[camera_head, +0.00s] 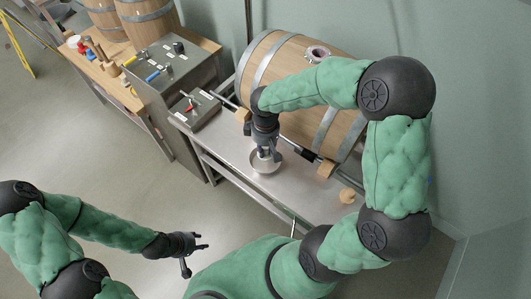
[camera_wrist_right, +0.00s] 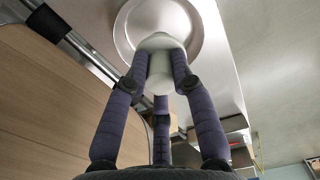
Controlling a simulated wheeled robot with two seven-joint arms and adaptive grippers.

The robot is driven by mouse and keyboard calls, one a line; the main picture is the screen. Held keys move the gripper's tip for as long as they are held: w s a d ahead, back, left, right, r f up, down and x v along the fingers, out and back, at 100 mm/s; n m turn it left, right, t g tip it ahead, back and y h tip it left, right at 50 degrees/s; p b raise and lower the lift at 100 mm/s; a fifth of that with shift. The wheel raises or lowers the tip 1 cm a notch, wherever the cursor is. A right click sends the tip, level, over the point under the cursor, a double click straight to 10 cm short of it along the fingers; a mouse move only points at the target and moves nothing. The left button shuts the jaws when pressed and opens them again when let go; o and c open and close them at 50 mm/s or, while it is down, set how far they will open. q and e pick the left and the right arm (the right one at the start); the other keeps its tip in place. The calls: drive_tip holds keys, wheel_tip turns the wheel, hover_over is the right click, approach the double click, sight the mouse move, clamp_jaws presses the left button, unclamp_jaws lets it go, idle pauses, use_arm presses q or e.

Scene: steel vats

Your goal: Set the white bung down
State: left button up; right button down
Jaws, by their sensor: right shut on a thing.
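The white bung (camera_wrist_right: 163,76) is between the fingers of my right gripper (camera_wrist_right: 163,62) in the right wrist view. My right gripper (camera_head: 267,153) points down in the head view and is shut on the bung. A round pale dish (camera_head: 264,169) lies on the steel bench directly under it, and its rim (camera_wrist_right: 122,32) shows behind the bung in the wrist view. I cannot tell whether the bung touches the dish. My left gripper (camera_head: 200,252) is empty over the floor with its fingers spread.
A wooden barrel (camera_head: 262,83) with a metal-ringed top opening (camera_head: 317,54) lies behind the steel bench (camera_head: 232,143). A small wooden piece (camera_head: 347,195) is at the bench's right. The bench front is clear.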

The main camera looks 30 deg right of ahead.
sight(266, 153)
drive_tip(key=shift+w+d+f+b, duration=0.15)
drive_tip(key=shift+f+b, duration=0.3)
drive_tip(key=shift+f, duration=1.3)
drive_tip(key=shift+f, duration=0.1)
drive_tip(key=shift+f, duration=0.15)
drive_tip(key=c, duration=1)
unclamp_jaws()
drive_tip(key=shift+c, duration=0.2)
wheel_tip(266, 153, up, 12)
drive_tip(key=p, duration=0.3)
drive_tip(key=shift+r, duration=0.25)
